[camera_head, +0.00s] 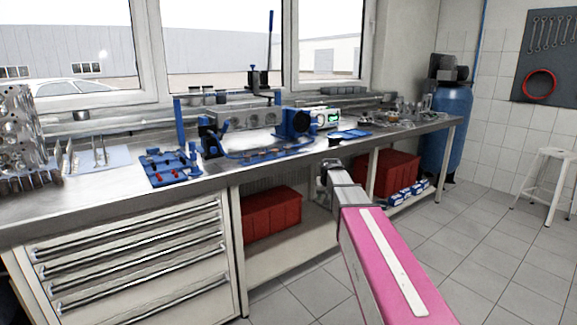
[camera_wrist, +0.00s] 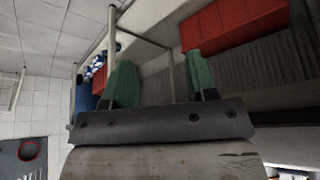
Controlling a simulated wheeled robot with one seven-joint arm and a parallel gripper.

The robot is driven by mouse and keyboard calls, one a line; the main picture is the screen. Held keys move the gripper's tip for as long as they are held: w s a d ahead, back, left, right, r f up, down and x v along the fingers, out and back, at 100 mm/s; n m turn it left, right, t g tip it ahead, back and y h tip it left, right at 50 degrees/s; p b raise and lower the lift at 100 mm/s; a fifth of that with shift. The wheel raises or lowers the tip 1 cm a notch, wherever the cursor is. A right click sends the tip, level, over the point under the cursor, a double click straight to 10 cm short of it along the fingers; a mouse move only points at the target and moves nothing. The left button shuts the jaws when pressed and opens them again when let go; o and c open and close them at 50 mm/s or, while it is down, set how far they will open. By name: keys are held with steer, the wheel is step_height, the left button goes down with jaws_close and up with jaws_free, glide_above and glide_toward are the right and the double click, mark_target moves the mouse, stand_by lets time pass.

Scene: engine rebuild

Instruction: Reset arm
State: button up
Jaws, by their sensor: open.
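My arm reaches out from the bottom right of the head view, with a pink link and a grey wrist. My gripper (camera_head: 327,170) is at its far end, in front of the workbench (camera_head: 150,200) edge, close to the worktop's front. In the wrist view my gripper (camera_wrist: 160,82) shows two green fingers spread wide apart. Nothing is between them. The fingertips are too small to make out in the head view.
On the bench stand an engine block (camera_head: 248,117) in a blue stand and a blue tray (camera_head: 170,167). Below are red bins (camera_head: 271,213) (camera_wrist: 235,22) on a low shelf. A white stool (camera_head: 548,180) stands right. The tiled floor (camera_head: 440,235) between is clear.

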steer(key=s+d+f+g, duration=0.1)
steer(key=s+f, duration=0.5)
steer(key=s, duration=0.4)
steer(key=s+f+g, duration=0.2)
steer(key=s+f, duration=0.5)
steer(key=s, duration=0.3)
steer(key=s+d+f+g, duration=0.1)
steer(key=s+f+g, duration=0.1)
steer(key=s+f, duration=0.4)
steer(key=s, duration=0.5)
steer(key=shift+d+f, duration=0.35)
